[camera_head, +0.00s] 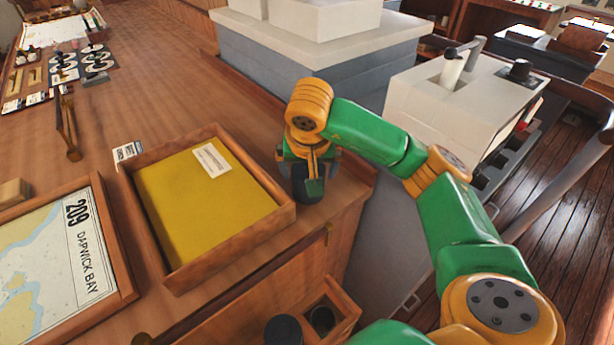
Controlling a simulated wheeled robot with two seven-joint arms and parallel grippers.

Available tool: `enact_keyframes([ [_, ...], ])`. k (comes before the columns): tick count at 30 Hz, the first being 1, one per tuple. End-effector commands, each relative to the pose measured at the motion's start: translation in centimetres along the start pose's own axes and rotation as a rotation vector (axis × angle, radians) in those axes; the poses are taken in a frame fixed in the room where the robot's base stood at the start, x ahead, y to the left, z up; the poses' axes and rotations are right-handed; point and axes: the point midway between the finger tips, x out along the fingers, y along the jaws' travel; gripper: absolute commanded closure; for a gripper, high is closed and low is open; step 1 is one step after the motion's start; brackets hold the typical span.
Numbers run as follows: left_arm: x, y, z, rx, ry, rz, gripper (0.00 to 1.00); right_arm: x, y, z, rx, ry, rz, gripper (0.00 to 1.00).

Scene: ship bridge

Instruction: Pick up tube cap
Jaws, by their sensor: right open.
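My right gripper (312,182) points down over the right end of the wooden desk top, just right of the wooden tray. Its jaws are open. A dark, short cylinder (303,192), which looks like the tube cap, stands on the desk directly at the gripper, partly hidden by the fingers. I cannot tell whether the fingers touch it. Below the desk edge, a dark round-topped cylinder (283,330) and a dark open round mouth (322,319) show at a wooden holder (345,305). My left gripper is out of view.
The wooden tray (284,216) holds a yellow folder (205,210) close left of the gripper. A framed chart (55,260) lies at the left. A grey and white console (300,65) stands behind, and a white control box (465,95) is at the right.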

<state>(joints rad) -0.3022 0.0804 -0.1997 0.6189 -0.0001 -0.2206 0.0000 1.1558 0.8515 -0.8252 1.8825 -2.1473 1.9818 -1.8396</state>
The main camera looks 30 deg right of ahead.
Motion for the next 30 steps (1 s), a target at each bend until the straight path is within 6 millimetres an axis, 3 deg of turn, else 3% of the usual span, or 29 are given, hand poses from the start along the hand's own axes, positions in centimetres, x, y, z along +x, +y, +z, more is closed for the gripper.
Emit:
enact_keyframes([
  [4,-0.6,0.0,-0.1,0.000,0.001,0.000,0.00,1.9,0.0,0.0,0.000,-0.002,0.000,0.00],
  [11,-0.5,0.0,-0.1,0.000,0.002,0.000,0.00,2.1,0.0,0.0,0.000,0.001,-0.002,0.03],
  [18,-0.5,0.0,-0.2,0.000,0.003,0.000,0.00,2.1,0.0,0.0,0.000,0.000,-0.002,0.68],
  [19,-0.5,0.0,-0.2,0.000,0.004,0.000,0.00,2.1,0.0,0.0,0.000,0.001,-0.003,0.70],
  [26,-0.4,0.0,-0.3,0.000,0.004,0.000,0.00,2.0,-0.1,-0.1,0.000,0.001,-0.003,0.70],
  [30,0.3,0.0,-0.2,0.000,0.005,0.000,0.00,1.0,-0.1,-0.6,0.001,0.005,-0.005,0.70],
])
